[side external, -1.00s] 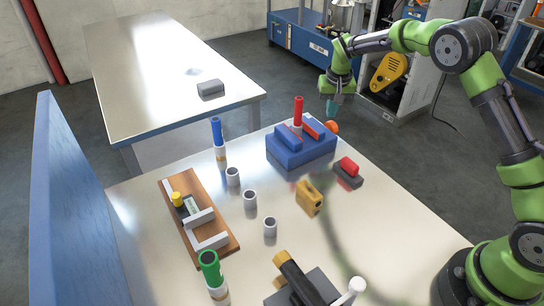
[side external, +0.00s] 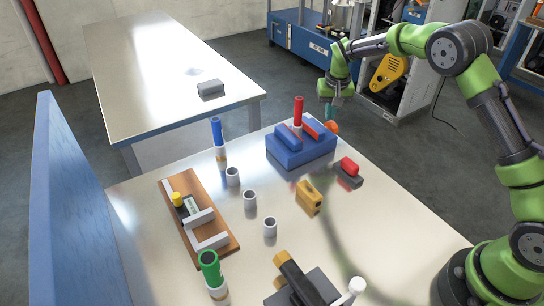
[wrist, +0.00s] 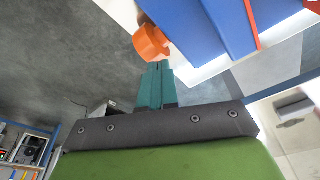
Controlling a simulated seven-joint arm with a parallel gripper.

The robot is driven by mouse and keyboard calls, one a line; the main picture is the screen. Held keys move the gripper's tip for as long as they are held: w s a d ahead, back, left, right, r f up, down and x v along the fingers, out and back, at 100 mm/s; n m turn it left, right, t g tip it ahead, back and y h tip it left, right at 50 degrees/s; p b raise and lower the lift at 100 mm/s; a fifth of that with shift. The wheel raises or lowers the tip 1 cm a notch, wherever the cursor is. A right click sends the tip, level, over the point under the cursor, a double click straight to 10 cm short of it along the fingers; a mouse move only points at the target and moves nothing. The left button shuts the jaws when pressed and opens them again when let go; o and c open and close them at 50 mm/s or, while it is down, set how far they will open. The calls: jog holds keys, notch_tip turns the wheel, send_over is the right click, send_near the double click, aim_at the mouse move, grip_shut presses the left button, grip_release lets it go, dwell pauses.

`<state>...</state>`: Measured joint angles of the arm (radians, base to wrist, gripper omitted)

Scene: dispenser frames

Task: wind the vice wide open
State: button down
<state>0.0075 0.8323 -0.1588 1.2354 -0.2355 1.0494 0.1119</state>
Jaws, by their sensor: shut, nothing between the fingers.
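The vice is a blue block (side external: 301,152) at the far edge of the table, with blue raised jaws on top and a red strip on the right-hand one. An orange knob (side external: 332,127) sticks out at its far right end. The knob shows large in the wrist view (wrist: 150,42), beside the blue body (wrist: 205,25). My gripper (side external: 329,115) is at the knob, its teal fingers pointing down and together, with nothing between them. In the wrist view the fingertips (wrist: 155,66) lie close by the knob; whether they touch it I cannot tell.
A red-and-black block (side external: 347,171) and a yellow block (side external: 309,196) lie nearer. Several white cups, a wooden fixture board (side external: 190,238) and blue (side external: 217,131) and green (side external: 209,263) cylinders stand left.

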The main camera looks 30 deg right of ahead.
jog(key=shift+f, duration=0.4)
jog(key=shift+s+f, duration=0.1)
jog(key=shift+s, duration=0.25)
dwell(0.3)
jog(key=shift+s+a, duration=0.1)
jog(key=shift+s, duration=0.3)
dwell(0.5)
jog(key=shift+r, duration=0.2)
jog(key=shift+w+r, duration=0.15)
jog(key=shift+r, duration=0.65)
jog(key=shift+w, duration=0.15)
jog(key=shift+w, duration=0.5)
